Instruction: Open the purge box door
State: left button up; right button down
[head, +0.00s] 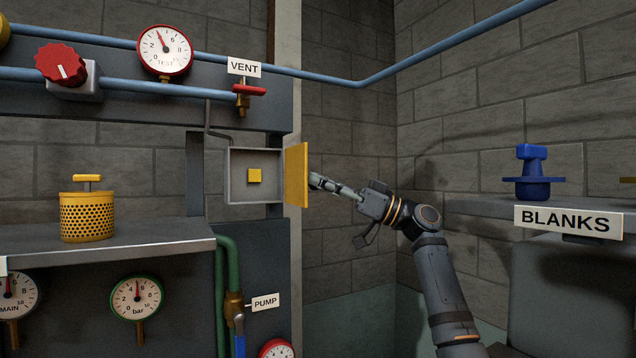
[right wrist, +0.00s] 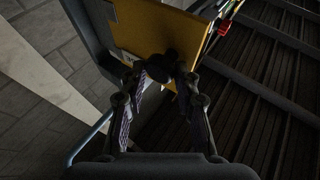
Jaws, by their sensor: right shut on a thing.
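My right gripper (head: 316,182) is at the door's outer face, shut on a dark knob. In the right wrist view the door (right wrist: 160,32) fills the top, and the fingers (right wrist: 163,74) close around the dark knob (right wrist: 162,65), which they partly hide. My left gripper is in neither view.
The VENT valve (head: 248,90) with a red handle sits above the box. A green pipe (head: 228,262) runs below it. A perforated yellow canister (head: 87,216) stands on the left shelf. A blue blank (head: 533,173) stands on the BLANKS shelf at right.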

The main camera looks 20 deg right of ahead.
jog(key=shift+w+d+t, duration=0.3)
jog(key=shift+w+d, duration=0.15)
jog(key=shift+d, duration=0.35)
jog(key=shift+f, duration=0.1)
jog(key=c, duration=1.5)
grip_release()
jog(key=o, duration=0.5)
jog(key=shift+w+a+f, duration=0.1)
jog(key=shift+w+a, duration=0.1)
jog(key=shift+a, duration=0.1)
jog(key=shift+w, duration=0.2)
jog(key=shift+d, duration=0.1)
